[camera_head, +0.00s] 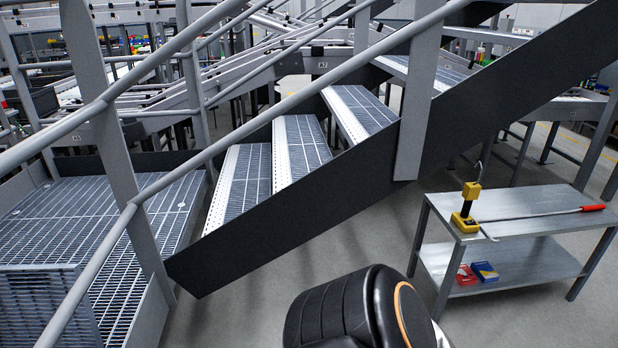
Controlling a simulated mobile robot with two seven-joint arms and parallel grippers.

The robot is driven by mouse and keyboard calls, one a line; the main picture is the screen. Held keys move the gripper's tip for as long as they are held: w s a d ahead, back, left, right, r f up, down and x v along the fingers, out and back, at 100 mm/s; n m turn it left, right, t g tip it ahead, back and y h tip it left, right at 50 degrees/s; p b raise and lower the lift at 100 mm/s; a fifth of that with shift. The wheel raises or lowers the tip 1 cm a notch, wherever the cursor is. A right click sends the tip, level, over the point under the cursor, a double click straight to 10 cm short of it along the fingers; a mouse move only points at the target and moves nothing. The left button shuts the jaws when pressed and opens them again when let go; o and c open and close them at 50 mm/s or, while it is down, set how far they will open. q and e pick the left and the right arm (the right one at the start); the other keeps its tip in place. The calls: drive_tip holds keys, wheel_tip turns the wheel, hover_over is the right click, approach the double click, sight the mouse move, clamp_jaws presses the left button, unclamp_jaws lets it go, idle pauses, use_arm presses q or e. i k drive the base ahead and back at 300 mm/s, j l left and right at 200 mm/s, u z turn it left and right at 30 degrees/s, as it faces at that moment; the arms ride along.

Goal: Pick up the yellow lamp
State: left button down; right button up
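The yellow lamp (467,207) stands at the left end of the top of a grey metal table (528,223), at the right of the head view. It has a yellow base, a dark upright stem, a yellow block higher up and a thin grey hook at the top. Neither of my grippers is in view, so I cannot tell how they stand relative to the lamp.
A long bar with a red handle (593,208) lies across the tabletop beside the lamp. A red box (466,275) and a blue box (485,271) lie on the lower shelf. Metal stairs (283,150) with grey railings rise left of the table.

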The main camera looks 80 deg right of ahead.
sight(471, 191)
drive_tip(key=l+z, duration=0.1)
drive_tip(key=z, duration=1.3)
drive_tip(key=l+z, duration=0.2)
drive_tip(key=z, duration=0.2)
drive_tip(key=i+l+z, duration=0.15)
drive_tip(key=z, duration=0.3)
drive_tip(key=i+l+z, duration=0.1)
drive_tip(key=z, duration=0.3)
drive_tip(key=i+l+z, duration=0.55)
drive_tip(key=i+z, duration=0.3)
drive_tip(key=i, duration=0.15)
